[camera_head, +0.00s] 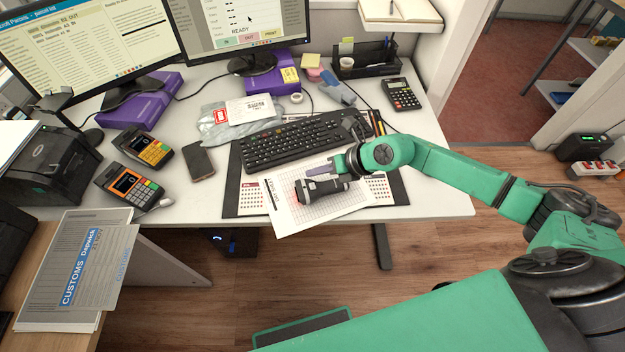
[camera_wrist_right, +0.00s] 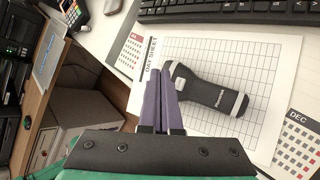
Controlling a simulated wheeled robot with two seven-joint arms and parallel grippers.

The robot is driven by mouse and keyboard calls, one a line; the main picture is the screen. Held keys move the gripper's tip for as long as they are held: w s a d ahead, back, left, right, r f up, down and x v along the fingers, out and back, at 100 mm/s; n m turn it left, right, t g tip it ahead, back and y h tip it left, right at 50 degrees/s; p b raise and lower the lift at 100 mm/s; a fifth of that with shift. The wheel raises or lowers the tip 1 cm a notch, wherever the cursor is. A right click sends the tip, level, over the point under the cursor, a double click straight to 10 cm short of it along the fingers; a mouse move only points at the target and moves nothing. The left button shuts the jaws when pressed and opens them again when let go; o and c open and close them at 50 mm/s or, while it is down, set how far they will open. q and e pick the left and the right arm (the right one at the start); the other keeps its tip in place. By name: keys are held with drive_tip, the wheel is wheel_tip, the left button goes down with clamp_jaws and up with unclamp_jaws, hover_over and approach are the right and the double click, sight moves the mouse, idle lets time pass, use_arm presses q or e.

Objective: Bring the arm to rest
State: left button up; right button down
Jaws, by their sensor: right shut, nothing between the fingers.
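My right gripper (camera_head: 318,171) is over the front of the desk in the head view, its arm coming in from the right. In the right wrist view its purple fingers (camera_wrist_right: 166,98) are together with nothing between them. A dark grey torch-like object (camera_head: 325,188) lies on the printed day sheet (camera_head: 290,217), just beside the fingers. The wrist view also shows this object (camera_wrist_right: 212,91) lying flat, to the right of the fingers. I cannot tell whether the fingers touch it. My left gripper is not in view.
A keyboard (camera_head: 290,143) lies behind the gripper, with a padded envelope (camera_head: 228,127) and phone (camera_head: 200,163) to the left. Card terminals (camera_head: 150,147) stand further left. A calculator (camera_head: 402,94) is at the back right. Bare desk (camera_head: 435,185) lies under my arm's right side.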

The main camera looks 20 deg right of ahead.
wheel_tip(320, 180, up, 3)
drive_tip(key=shift+f+p, duration=0.1)
drive_tip(key=shift+p, duration=0.75)
